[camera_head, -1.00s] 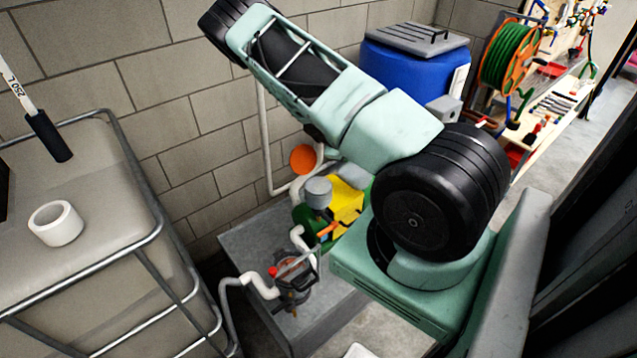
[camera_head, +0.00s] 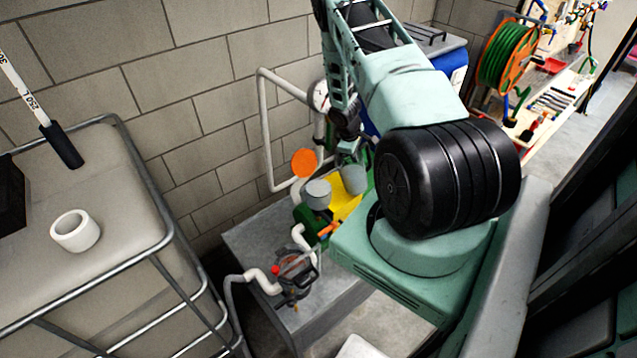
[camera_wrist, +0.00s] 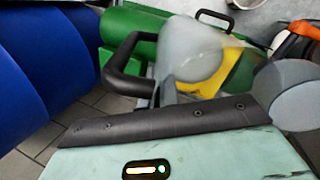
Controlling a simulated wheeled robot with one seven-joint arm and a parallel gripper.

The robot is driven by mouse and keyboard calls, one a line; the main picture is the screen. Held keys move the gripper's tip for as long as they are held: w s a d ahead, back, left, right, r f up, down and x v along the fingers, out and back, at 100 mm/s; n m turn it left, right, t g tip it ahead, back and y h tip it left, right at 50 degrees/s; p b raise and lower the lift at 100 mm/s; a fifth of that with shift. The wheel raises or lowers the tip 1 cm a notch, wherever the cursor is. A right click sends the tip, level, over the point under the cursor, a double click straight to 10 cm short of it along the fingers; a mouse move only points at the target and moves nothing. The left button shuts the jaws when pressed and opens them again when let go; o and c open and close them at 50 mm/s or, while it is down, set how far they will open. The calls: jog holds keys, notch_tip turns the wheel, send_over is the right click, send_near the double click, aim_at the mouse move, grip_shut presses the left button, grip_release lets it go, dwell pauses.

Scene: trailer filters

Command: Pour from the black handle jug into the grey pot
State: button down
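The black handle jug, a pale grey translucent vessel (camera_head: 354,180), shows below my gripper in the head view. In the wrist view the jug (camera_wrist: 190,55) is near the middle, with its black handle (camera_wrist: 116,78) on the left side. The grey pot (camera_head: 318,194) stands just left of the jug in the head view, and at the right edge of the wrist view (camera_wrist: 288,97). My gripper (camera_head: 352,152) is close above the jug. Its fingertips are not clear, so I cannot tell if it is open or grips the handle. The contents of both vessels are hidden.
A green and yellow machine (camera_head: 345,203) is beside the vessels on a grey bench (camera_head: 258,234). White pipes (camera_head: 263,130) run up the wall behind. A blue barrel (camera_wrist: 35,70) is at left in the wrist view. A caged tank (camera_head: 110,180) stands at left.

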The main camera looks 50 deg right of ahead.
jog(key=shift+d+r+y+p, duration=0.1)
jog(key=shift+d+y+p, duration=0.2)
jog(key=shift+d+p, duration=0.15)
jog(key=shift+s+f, duration=0.1)
jog(key=shift+f, duration=0.1)
jog(key=shift+d+t+y+p, duration=0.2)
jog(key=shift+t+y+p, duration=0.1)
jog(key=shift+y, duration=0.1)
jog(key=shift+d+f, duration=0.1)
jog(key=shift+f, duration=0.2)
jog(key=shift+d+f+y+b, duration=0.4)
jog(key=shift+f+y+b, duration=0.15)
jog(key=shift+y, duration=0.45)
jog(key=shift+r, duration=0.15)
notch_tip(320, 180, up, 5)
jog(key=shift+s+f+p, duration=0.1)
jog(key=shift+p, duration=1.1)
